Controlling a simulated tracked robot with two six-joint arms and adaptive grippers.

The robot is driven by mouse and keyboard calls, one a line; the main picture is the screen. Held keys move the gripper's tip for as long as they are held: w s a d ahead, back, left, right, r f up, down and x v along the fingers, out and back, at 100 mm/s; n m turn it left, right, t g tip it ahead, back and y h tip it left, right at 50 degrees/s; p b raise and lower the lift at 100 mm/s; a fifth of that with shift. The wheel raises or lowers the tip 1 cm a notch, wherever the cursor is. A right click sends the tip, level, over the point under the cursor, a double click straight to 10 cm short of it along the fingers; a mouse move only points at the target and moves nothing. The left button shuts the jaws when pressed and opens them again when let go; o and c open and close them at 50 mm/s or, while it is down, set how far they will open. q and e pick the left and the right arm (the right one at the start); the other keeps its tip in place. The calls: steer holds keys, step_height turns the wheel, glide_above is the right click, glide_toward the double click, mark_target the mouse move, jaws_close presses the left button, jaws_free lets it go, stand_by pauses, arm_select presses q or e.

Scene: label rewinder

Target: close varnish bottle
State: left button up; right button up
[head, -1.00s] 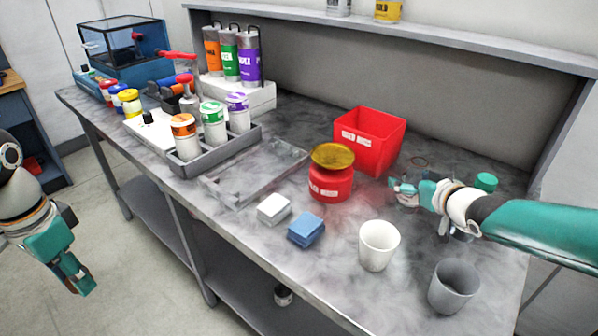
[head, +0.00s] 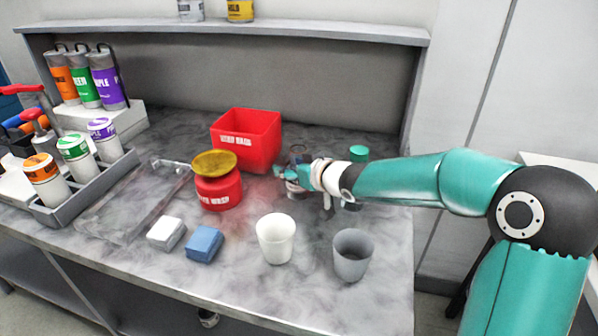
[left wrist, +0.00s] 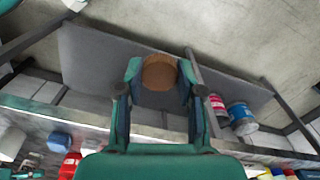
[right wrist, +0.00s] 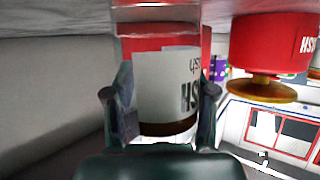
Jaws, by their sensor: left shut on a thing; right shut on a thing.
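My right gripper (right wrist: 161,112) is shut around a bottle (right wrist: 165,85) with a white label and a brown band, seen upside down in the right wrist view. In the head view my right gripper (head: 290,177) is at the back right of the bench, where a dark glass bottle (head: 297,152) stands at it, partly hidden. In the left wrist view my left gripper (left wrist: 160,85) is shut on a round brown cap (left wrist: 159,72), in front of the bench's lower shelf. The left gripper is outside the head view. The bottle's mouth is not clearly visible.
A green-lidded jar (head: 358,153) is beside the arm. A white cup (head: 276,238) and a grey cup (head: 352,255) stand in front.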

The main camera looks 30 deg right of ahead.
arm_select(q)
steer(key=shift+r, duration=0.1)
arm_select(e)
steer(key=shift+r, duration=0.15)
